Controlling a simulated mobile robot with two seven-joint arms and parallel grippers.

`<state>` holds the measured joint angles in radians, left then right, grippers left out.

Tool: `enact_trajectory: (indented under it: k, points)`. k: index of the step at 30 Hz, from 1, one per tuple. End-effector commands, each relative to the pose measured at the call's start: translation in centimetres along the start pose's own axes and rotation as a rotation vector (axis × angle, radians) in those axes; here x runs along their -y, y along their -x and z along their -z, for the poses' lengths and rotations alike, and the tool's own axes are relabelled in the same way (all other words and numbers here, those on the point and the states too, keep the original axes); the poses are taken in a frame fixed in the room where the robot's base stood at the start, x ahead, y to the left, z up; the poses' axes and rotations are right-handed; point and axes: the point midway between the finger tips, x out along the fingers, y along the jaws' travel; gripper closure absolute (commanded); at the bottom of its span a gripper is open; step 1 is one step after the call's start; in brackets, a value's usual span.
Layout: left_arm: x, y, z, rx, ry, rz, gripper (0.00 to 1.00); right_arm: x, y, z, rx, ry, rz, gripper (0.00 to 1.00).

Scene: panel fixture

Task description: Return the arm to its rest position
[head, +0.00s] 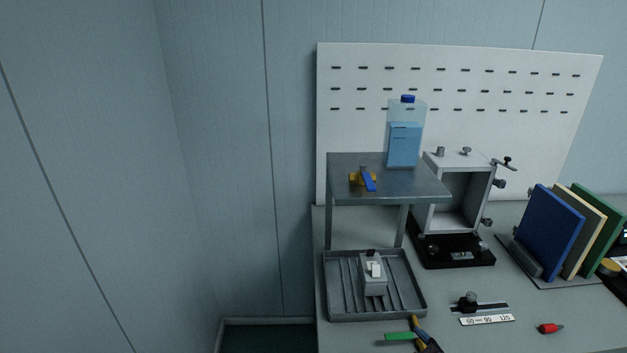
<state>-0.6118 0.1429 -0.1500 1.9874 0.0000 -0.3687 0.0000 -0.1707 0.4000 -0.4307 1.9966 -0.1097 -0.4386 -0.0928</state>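Neither of my arms nor either gripper shows in the head view. The view holds a workbench (450,337) at the right with several items on it. A dark metal raised stand (420,185) carries a clear bottle (405,145) with a blue cap and a yellow part with a blue lever (366,180). A grey ribbed tray (333,290) in front of the stand holds a small grey box with a white switch (373,275).
Blue, cream and green panels (548,230) stand in a rack. A slider scale (487,320), red part (550,328) and green-handled tool (400,336) lie in front. A white pegboard (350,125) stands behind.

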Motion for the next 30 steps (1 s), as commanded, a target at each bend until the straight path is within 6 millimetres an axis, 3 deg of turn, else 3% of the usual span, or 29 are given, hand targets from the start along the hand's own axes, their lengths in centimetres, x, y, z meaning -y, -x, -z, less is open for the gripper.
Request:
enact_trajectory:
  k: [4,9,12,18,30]
  points:
    - [0.0,-0.1,0.2,-0.003,-0.001,-0.001,0.06,-0.6,3.3,-5.1,0.068,-0.317,-0.091,0.11]
    - [0.0,-0.3,0.5,-0.009,-0.001,-0.001,0.06,-0.2,8.0,-11.2,0.193,-0.475,-0.189,0.11]
    - [-0.1,-0.3,0.7,-0.013,-0.002,-0.002,0.06,0.7,10.3,-13.5,0.255,-0.518,-0.221,0.11]
    - [-0.1,-0.4,0.9,-0.018,-0.002,-0.002,0.06,2.5,12.5,-15.3,0.311,-0.547,-0.224,0.11]
    - [-0.1,-0.4,0.9,-0.018,-0.002,-0.002,0.06,2.6,12.6,-15.4,0.315,-0.545,-0.221,0.11]
